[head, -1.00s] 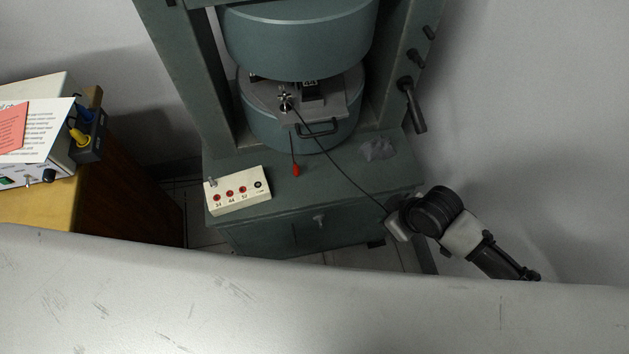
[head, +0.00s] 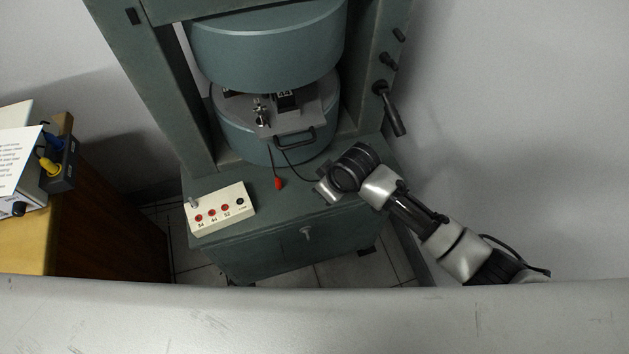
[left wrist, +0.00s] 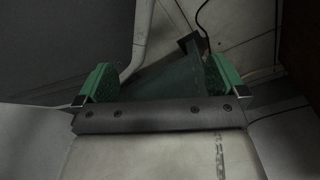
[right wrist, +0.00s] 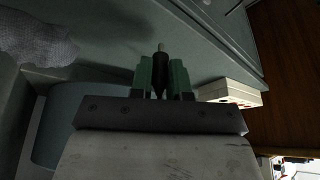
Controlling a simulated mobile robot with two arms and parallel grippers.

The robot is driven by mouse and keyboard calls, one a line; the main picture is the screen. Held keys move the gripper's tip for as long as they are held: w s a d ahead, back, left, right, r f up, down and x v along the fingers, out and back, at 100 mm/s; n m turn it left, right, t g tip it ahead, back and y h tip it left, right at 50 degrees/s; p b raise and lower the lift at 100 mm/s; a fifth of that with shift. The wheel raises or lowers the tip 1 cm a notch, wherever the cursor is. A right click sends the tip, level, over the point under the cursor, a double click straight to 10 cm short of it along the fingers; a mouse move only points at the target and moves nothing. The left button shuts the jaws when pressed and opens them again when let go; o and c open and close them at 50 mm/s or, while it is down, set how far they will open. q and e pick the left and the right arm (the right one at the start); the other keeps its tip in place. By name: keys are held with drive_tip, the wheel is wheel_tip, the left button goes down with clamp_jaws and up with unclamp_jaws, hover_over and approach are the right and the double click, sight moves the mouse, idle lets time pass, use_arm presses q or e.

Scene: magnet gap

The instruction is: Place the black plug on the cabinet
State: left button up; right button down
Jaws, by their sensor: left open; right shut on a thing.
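My right gripper (right wrist: 160,78) is shut on the black plug (right wrist: 160,60), whose pale tip points away from the jaws in the right wrist view. In the head view this gripper (head: 324,192) is over the front right of the grey-green cabinet (head: 285,215), and the plug itself is hidden there. The cabinet top fills the area beyond the plug in the right wrist view; I cannot tell whether they touch. A black lead (head: 292,167) runs from the magnet toward the gripper. My left gripper (left wrist: 165,82) is open and empty, outside the head view.
A white socket box (head: 222,208) stands at the cabinet's front left. A red plug (head: 278,184) lies between it and my right gripper. The round magnet (head: 265,45) rises behind. A grey crumpled cloth (right wrist: 35,42) shows in the right wrist view. A wooden desk (head: 60,200) is left.

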drive_tip(key=w+a, duration=0.2)
drive_tip(key=a, duration=0.1)
drive_tip(key=shift+w+a+b, duration=0.2)
drive_tip(key=shift+w+b, duration=0.15)
drive_tip(key=shift+b, duration=0.05)
drive_tip(key=shift+s+d+f, duration=0.1)
drive_tip(key=shift+d+f, duration=0.05)
drive_tip(key=shift+f, duration=0.5)
use_arm(q)
drive_tip(key=w, duration=0.1)
drive_tip(key=w+r, duration=0.1)
drive_tip(key=w, duration=0.1)
drive_tip(key=shift+d+r, duration=0.3)
drive_tip(key=shift+r, duration=0.1)
use_arm(e)
drive_tip(key=shift+d+f, duration=0.1)
drive_tip(key=shift+f, duration=0.15)
drive_tip(key=c, duration=1.1)
unclamp_jaws()
